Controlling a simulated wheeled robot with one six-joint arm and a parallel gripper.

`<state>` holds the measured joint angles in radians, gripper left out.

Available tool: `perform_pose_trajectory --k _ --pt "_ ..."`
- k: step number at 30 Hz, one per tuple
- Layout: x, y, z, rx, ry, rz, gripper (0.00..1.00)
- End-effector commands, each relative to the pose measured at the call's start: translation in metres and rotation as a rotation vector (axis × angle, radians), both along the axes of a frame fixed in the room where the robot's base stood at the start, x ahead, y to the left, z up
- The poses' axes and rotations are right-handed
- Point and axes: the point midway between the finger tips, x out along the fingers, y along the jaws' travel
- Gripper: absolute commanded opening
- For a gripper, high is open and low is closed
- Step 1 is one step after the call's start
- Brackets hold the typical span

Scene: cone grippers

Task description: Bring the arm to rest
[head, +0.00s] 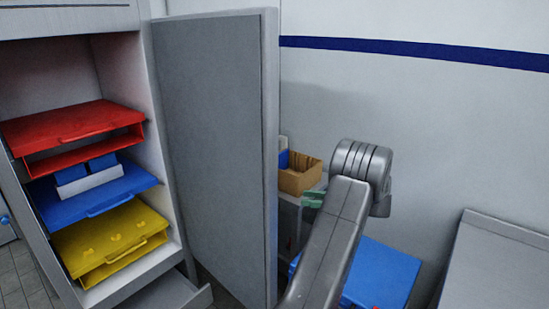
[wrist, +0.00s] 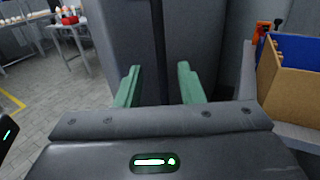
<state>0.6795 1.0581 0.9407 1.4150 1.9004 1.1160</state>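My gripper (wrist: 160,82) shows in the wrist view with its two green fingers spread wide apart. Nothing is between them. Beyond the fingers is a grey upright surface with a dark vertical line. In the head view my grey arm rises from the bottom edge and bends at a ribbed joint right of the cabinet door. Part of a green finger (head: 313,199) shows just left of the arm there. The rest of the gripper is hidden behind the arm.
An open cabinet door (head: 215,150) stands left of my arm. The cabinet holds red (head: 70,125), blue (head: 95,195) and yellow (head: 110,240) cases. A brown box (head: 300,178) sits close by the gripper; it also shows in the wrist view (wrist: 290,85). A blue lid (head: 385,270) is low right.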

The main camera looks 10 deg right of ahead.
Motion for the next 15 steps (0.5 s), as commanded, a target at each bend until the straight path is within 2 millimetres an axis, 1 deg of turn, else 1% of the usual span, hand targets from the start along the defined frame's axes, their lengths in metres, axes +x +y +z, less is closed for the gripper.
perform_pose_trajectory --k 9,15 --pt "0.019 0.059 0.002 0.001 0.002 0.002 0.35" --pt "0.030 0.093 0.002 0.001 0.002 0.001 0.35"
